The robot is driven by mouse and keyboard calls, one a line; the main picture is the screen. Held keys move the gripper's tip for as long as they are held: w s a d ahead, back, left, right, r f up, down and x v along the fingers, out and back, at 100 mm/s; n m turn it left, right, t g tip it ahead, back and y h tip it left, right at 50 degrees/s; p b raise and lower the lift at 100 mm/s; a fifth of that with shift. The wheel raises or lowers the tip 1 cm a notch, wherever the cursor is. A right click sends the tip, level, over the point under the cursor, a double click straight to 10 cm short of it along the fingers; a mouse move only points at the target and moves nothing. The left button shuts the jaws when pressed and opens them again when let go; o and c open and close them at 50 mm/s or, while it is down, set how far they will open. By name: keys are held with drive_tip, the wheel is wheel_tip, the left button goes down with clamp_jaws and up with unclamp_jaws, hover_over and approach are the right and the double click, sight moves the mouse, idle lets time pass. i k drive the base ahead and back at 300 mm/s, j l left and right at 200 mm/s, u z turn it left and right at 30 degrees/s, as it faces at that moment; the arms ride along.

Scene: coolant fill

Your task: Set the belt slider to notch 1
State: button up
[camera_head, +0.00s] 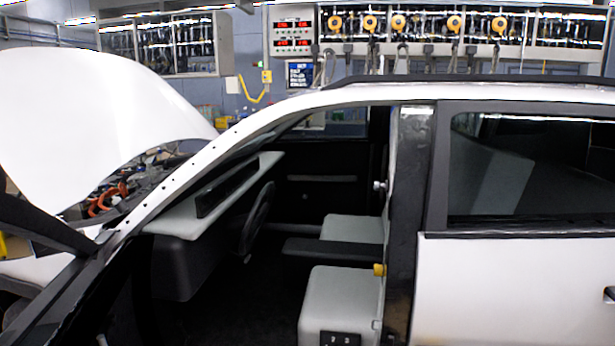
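A white car stands side-on with its front door opening uncovered. The dark door pillar (409,210) rises between the front opening and the rear door. A small silver knob (380,185) sticks out from the pillar's left edge at mid height. A yellow knob (379,269) sits lower on the same edge, beside the front seat. I cannot tell which of these is the belt slider, and no notch marks are readable. My gripper is not in view.
The front seat (340,295), dashboard (205,205) and steering wheel (258,220) are inside the opening. The white rear door (515,285) is shut at the right. The raised hood (95,120) is at the left. Wall racks with yellow reels (453,23) stand behind the car.

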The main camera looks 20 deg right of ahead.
sight(378, 186)
drive_tip(key=i+j+z, duration=0.3)
drive_tip(key=i+z, duration=0.2)
drive_tip(key=i+j+z, duration=0.45)
drive_tip(key=i+j, duration=0.1)
